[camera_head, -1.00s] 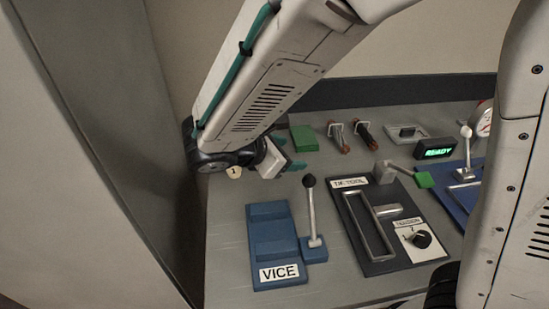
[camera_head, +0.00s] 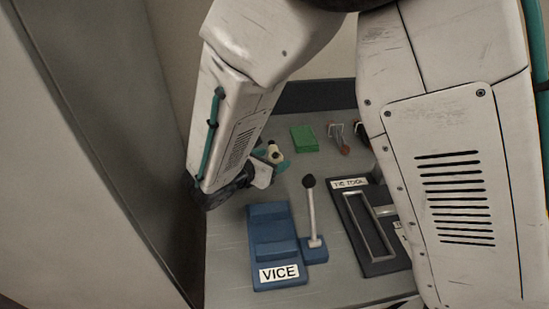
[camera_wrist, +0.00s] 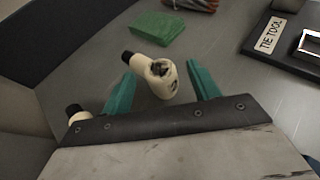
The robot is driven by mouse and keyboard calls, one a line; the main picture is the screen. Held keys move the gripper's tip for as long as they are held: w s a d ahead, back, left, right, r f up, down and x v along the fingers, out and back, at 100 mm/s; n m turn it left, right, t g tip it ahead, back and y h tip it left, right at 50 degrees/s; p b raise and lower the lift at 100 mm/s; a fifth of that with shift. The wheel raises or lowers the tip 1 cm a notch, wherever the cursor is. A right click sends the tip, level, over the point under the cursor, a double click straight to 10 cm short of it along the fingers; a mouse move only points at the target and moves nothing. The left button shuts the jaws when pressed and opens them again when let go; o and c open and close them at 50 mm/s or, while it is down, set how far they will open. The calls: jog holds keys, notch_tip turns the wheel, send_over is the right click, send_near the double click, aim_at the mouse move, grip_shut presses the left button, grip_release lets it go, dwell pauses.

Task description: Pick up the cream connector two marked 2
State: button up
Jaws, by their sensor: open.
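A cream connector (camera_wrist: 161,82) with a black end lies on the bench, between the teal fingers of my gripper (camera_wrist: 160,70) in the wrist view. A dark mark shows on its near end, but I cannot read it surely. The fingers are open, with a gap on both sides of the connector. In the head view this connector (camera_head: 274,152) shows by the fingertips of my gripper (camera_head: 271,159). A second cream piece with a black end (camera_wrist: 74,114) sits left of the left finger, partly hidden by my gripper.
A green block (camera_head: 303,139) lies just beyond, with a clamp-like part (camera_head: 339,136) to its right. A blue vice (camera_head: 272,235) with a lever (camera_head: 312,210) and a tie tool panel (camera_head: 365,235) stand nearer. A grey wall (camera_head: 110,120) rises at the left.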

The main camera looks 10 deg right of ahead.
jog(key=c, duration=1.2)
jog(key=shift+o, duration=0.2)
